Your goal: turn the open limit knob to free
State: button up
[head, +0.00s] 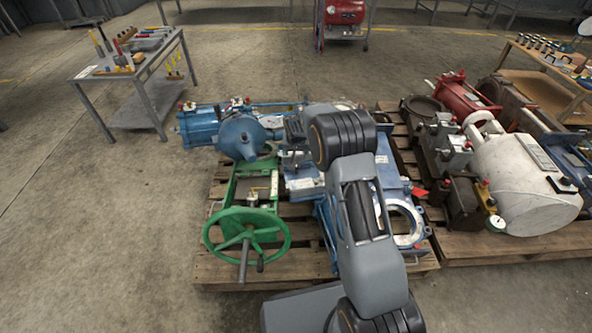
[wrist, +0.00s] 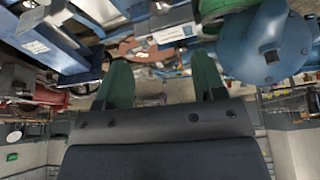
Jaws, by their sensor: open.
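My gripper (wrist: 162,68) is open, its two green fingers spread with nothing seen held between them. In the head view my arm reaches over the blue and green valve equipment on the near pallet, and the arm hides part of it. A rounded blue housing (head: 243,138) stands left of my wrist; it also shows at the upper right of the wrist view (wrist: 268,42). A blue box-shaped body (wrist: 55,45) is at the upper left there. I cannot pick out the open limit knob or its setting in either view.
A green frame with a green handwheel (head: 212,240) sits on the wooden pallet (head: 240,274). Right of it, another pallet (head: 490,252) carries a white tank (head: 510,180) and red parts. A tool table (head: 110,72) stands at upper left. The left floor is clear.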

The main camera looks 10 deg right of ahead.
aim_at(296, 169)
jog(key=b+x, duration=0.5)
jog(key=x, duration=1)
jog(key=shift+b, duration=0.35)
jog(key=shift+c, duration=0.4)
jog(key=c, duration=0.8)
